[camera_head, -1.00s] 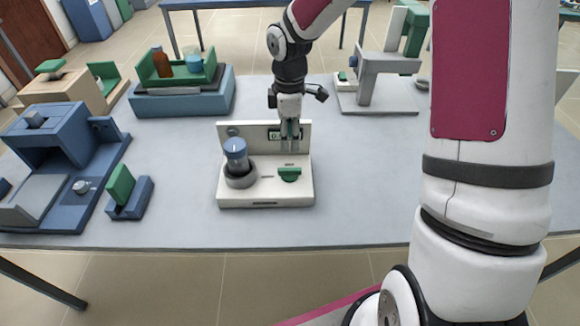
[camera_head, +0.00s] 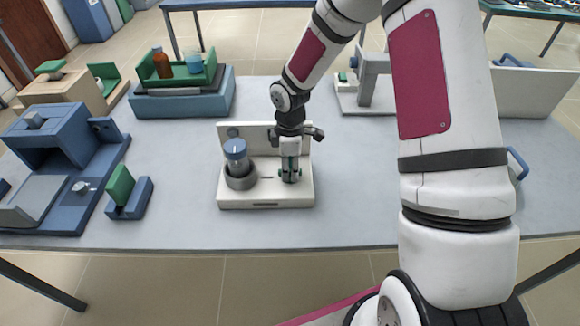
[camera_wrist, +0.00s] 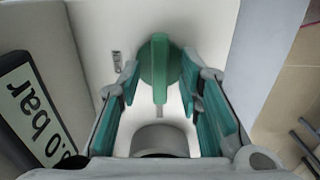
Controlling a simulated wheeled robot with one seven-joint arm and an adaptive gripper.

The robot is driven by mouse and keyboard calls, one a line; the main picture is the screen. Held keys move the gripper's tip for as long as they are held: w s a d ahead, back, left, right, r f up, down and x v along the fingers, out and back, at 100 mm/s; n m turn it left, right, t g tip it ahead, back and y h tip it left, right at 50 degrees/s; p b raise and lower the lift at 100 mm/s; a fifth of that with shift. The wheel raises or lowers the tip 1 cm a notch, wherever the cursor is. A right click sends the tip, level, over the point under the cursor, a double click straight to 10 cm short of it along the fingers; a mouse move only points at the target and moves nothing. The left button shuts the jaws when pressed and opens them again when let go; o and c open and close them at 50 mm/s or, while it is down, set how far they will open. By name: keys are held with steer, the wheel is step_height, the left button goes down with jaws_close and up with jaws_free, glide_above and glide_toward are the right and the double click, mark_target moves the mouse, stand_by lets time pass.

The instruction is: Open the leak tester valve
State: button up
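The leak tester (camera_head: 265,197) is a white base with an upright back panel, standing on the grey table. Its green valve handle (camera_wrist: 160,58) is a round knob with a raised bar, seen in the wrist view between and just beyond my fingers. My gripper (camera_wrist: 165,88) is open, its green-padded fingers spread on either side of the handle with gaps visible. In the head view my gripper (camera_head: 290,172) points down over the valve and hides most of it. A blue-capped jar (camera_head: 236,153) sits in a grey ring on the tester's left side.
In the wrist view a display (camera_wrist: 38,112) reading "0.0 bar" lies at left. A blue press-like device (camera_head: 65,150) and a small blue holder with a green block (camera_head: 120,186) stand left. The front table strip is clear.

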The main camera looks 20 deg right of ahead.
jaws_close()
steer(key=shift+m, duration=0.3)
steer(key=m, duration=0.3)
steer(key=shift+m, duration=0.4)
steer(key=m+b, duration=0.1)
steer(key=m, duration=0.3)
steer(key=shift+m, duration=0.3)
steer(key=m, duration=0.4)
steer(key=shift+m, duration=2.4)
